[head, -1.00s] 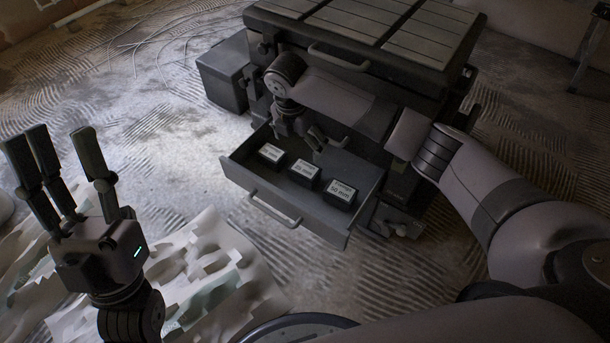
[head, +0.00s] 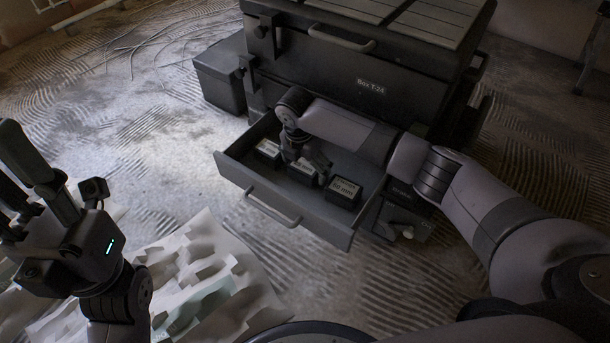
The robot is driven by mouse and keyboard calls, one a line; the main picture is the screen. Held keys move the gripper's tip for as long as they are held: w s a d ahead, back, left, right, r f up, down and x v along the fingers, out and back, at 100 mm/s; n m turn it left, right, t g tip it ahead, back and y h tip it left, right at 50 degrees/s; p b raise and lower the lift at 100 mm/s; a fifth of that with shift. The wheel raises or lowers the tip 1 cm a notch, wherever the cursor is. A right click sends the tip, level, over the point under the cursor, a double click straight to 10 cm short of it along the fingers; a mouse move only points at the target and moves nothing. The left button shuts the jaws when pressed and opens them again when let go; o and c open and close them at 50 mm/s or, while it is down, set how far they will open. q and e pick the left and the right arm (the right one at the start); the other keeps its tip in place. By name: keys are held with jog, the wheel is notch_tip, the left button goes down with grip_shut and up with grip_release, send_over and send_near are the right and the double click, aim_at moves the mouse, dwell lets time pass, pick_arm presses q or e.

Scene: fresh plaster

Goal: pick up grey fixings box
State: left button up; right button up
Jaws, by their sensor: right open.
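Three small dark boxes with pale labels sit in a row in the open drawer (head: 262,190): a left box (head: 267,150), a middle box (head: 303,174) and a right box (head: 343,193). In this dim light I cannot tell which is the grey fixings box. The right box's label seems to read "50 mm". My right gripper (head: 313,163) is open and points down into the drawer at the middle box, partly covering it. I cannot tell if it touches. My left gripper (head: 60,185) is at the far left, fingers apart and empty, away from the drawer.
The drawer belongs to a dark tool chest labelled "Box T-24" (head: 310,75), whose body stands close behind my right gripper. A dark case (head: 219,76) stands to its left. Crumpled pale sheeting (head: 205,270) lies on the floor in front. The floor left of the drawer is clear.

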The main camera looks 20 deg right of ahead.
jog(key=shift+f, duration=0.65)
jog(key=shift+c, duration=0.4)
jog(key=c, duration=1.3)
jog(key=shift+w+r, duration=0.1)
jog(key=shift+c, duration=0.5)
jog(key=shift+r, duration=0.15)
